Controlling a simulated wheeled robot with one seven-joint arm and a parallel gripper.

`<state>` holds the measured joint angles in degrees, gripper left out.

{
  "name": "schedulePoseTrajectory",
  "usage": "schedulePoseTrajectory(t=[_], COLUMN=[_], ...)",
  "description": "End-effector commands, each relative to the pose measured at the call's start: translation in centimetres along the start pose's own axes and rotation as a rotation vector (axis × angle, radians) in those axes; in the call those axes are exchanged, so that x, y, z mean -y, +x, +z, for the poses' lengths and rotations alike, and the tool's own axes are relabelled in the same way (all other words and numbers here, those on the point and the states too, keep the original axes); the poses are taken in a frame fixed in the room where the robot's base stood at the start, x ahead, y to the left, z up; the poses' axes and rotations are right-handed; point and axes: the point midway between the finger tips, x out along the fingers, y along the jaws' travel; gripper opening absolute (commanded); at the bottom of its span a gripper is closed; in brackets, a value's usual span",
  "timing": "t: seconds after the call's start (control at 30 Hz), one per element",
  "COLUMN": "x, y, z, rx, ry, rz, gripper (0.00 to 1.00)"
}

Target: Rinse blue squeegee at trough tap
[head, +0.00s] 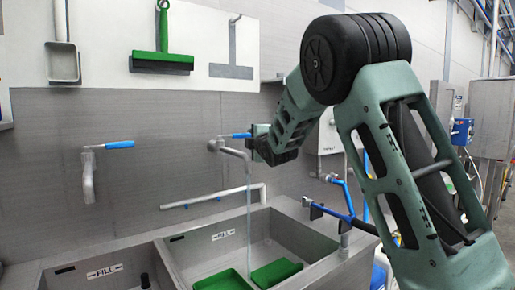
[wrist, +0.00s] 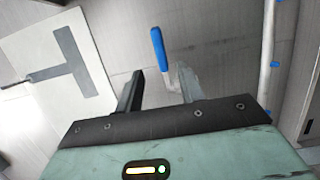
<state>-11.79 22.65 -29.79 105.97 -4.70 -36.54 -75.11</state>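My gripper (head: 262,146) is at the trough tap by the wall in the head view. In the wrist view my gripper (wrist: 158,88) has its fingers apart with nothing between the tips. The tap's blue lever (wrist: 158,46) shows just beyond them; the lever also shows in the head view (head: 240,135). The tap spout (head: 237,152) bends down over the right basin, and a thin clear stream (head: 248,222) falls from it. A blue tool with dark ends (head: 338,213), seemingly the blue squeegee, rests at the trough's right rim, partly hidden by my arm.
Green pieces (head: 276,272) lie in the right basin. A second tap with a blue lever (head: 120,145) is at left. Pipes stand at right.

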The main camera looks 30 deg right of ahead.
Motion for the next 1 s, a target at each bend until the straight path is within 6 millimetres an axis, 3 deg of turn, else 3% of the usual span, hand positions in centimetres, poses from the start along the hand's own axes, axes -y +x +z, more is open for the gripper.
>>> schedulePoseTrajectory(t=[0.1,0.33,0.67,0.73,1.0], x=[0.2,0.0,0.0,0.0,0.0], y=[-2.4,-4.8,-5.1,-5.1,-5.1], z=[-0.1,-0.1,0.0,0.0,0.0], rx=[-0.002,-0.001,0.000,0.000,0.000], ry=[0.003,0.000,-0.001,-0.001,-0.001], rz=[0.000,0.001,0.000,0.000,0.000], gripper=[0.38,0.38,0.38,0.47,0.47])
